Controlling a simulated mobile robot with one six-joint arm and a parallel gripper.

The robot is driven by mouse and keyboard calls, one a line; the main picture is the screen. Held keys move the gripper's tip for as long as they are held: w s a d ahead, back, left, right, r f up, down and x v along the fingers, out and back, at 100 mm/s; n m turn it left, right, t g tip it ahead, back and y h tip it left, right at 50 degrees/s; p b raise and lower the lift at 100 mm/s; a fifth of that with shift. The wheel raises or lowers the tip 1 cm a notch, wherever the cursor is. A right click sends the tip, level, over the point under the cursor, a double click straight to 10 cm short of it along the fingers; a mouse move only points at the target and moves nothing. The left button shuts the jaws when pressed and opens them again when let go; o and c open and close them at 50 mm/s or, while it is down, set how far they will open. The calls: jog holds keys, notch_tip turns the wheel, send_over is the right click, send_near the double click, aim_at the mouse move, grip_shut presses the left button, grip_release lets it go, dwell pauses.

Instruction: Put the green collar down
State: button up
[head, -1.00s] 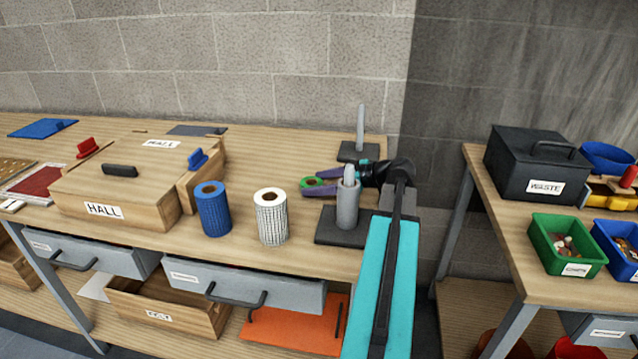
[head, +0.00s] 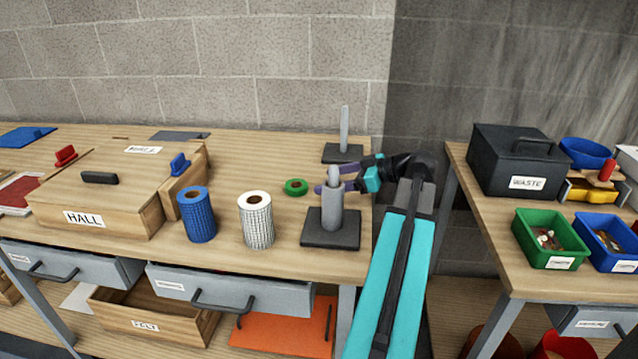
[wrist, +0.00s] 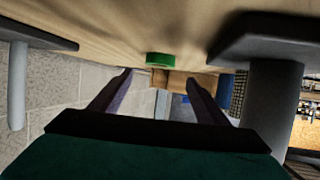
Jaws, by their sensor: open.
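The green collar (head: 296,187) is a short ring with a brown centre, lying flat on the wooden bench (head: 240,170) behind the white roll. In the wrist view the green collar (wrist: 160,59) sits on the bench top beyond the fingertips. My gripper (head: 318,179) is open and empty, to the right of the collar, with a gap between them. Its two purple fingers show spread in the wrist view (wrist: 160,80). The front post partly hides the gripper in the head view.
A grey post on a dark base (head: 331,225) stands in front of my gripper, and a thinner post (head: 344,130) stands behind it. The white roll (head: 257,220) and blue roll (head: 196,214) stand front left. The HALL box (head: 110,200) is further left.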

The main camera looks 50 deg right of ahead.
jog(key=shift+v, duration=1.4)
